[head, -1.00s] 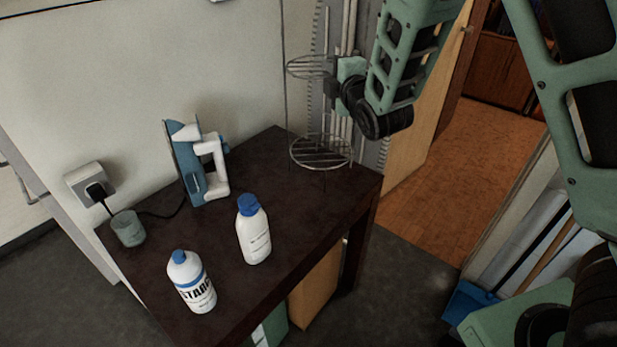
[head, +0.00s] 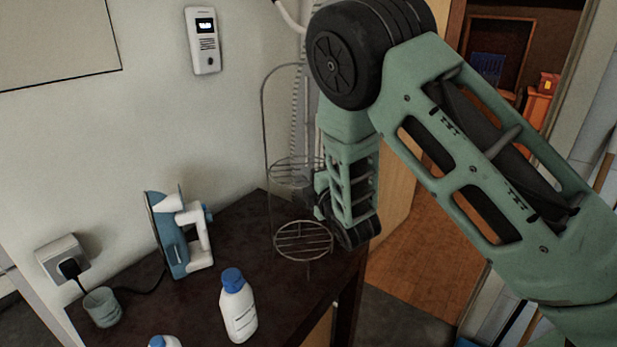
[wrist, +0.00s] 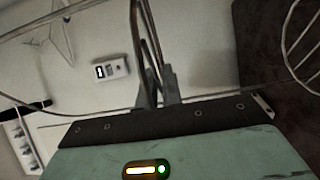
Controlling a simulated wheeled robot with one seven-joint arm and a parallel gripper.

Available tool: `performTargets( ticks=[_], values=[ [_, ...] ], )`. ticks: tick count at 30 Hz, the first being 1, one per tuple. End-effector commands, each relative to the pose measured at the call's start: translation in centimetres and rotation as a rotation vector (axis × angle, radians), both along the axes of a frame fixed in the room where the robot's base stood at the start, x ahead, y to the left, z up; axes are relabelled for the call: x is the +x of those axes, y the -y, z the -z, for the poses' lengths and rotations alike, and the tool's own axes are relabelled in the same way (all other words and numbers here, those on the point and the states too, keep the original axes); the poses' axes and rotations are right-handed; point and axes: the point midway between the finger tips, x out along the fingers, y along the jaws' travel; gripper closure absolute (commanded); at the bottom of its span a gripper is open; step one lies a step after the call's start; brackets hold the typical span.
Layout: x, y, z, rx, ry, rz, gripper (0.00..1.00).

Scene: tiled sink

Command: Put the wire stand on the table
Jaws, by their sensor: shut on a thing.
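The wire stand (head: 303,257) is a thin metal rack with two round wire tiers and a tall wire loop above. In the head view it is upright at the far right end of the dark table (head: 235,222). I cannot tell whether its feet touch the tabletop. My gripper (head: 318,186) is at the stand's right side near the upper tier, partly hidden by my arm. In the wrist view my gripper's fingers (wrist: 158,98) are shut on a wire of the stand. A round wire tier (wrist: 303,42) shows at the right there.
A blue and white iron (head: 180,235), a blue-capped white bottle (head: 238,308), another bottle cap (head: 164,341) and a small cup (head: 102,307) are on the table's left and front parts. A wall stands directly behind. The tabletop between iron and stand is clear.

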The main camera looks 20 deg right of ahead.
Motion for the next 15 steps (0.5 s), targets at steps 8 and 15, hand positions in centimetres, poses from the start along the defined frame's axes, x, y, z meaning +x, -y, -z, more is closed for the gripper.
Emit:
performTargets(
  ticks=[8, 15],
  values=[
    [0.06, 0.02, 0.0, 0.002, 0.005, 0.0, 1.0],
    [0.01, 0.02, 0.42, 0.001, 0.001, 0.0, 0.71]
  ],
)
